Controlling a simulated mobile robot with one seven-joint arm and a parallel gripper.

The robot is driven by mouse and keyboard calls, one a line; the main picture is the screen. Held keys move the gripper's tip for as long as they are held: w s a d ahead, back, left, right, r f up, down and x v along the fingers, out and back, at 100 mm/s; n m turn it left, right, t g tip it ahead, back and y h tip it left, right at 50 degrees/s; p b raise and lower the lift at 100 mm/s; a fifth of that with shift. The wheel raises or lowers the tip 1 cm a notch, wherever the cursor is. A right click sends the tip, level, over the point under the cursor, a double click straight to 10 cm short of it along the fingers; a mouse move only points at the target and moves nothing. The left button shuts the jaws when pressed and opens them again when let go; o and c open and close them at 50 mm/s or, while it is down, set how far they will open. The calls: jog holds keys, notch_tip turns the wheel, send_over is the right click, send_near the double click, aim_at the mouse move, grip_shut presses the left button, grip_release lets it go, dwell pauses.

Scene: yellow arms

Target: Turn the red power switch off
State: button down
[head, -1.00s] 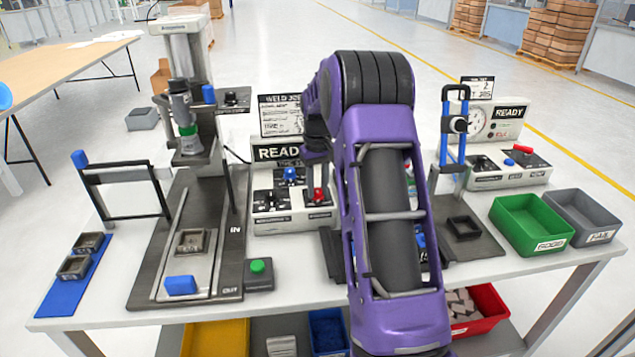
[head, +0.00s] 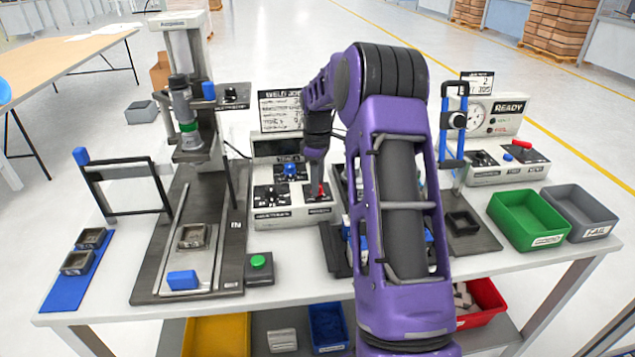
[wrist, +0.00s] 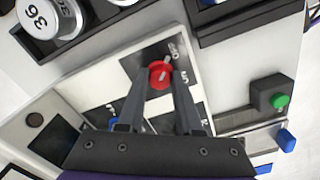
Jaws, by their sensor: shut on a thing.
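The red power switch (head: 321,194) is a round red knob on the front right of the white control box (head: 290,217). In the wrist view the red knob (wrist: 160,75) sits on a dark plate, and its pale pointer mark is toward the upper lettering, which seems to read OFF. My gripper (wrist: 160,72) is shut on the knob, one finger on each side. In the head view my gripper (head: 319,188) reaches down onto the switch and partly hides it. The display (head: 276,147) on the box is dark.
A blue knob (head: 290,171) sits just behind the switch, and black dials (head: 270,196) lie to its left. A press (head: 190,130) stands left, with a green button (head: 258,262) in front. A green bin (head: 528,220) and a grey bin (head: 580,212) are at right.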

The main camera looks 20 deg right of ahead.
jog(key=shift+n, duration=0.4)
jog(key=c, duration=0.6)
grip_release()
notch_tip(320, 180, up, 18)
jog(key=shift+f, duration=0.25)
dwell(0.3)
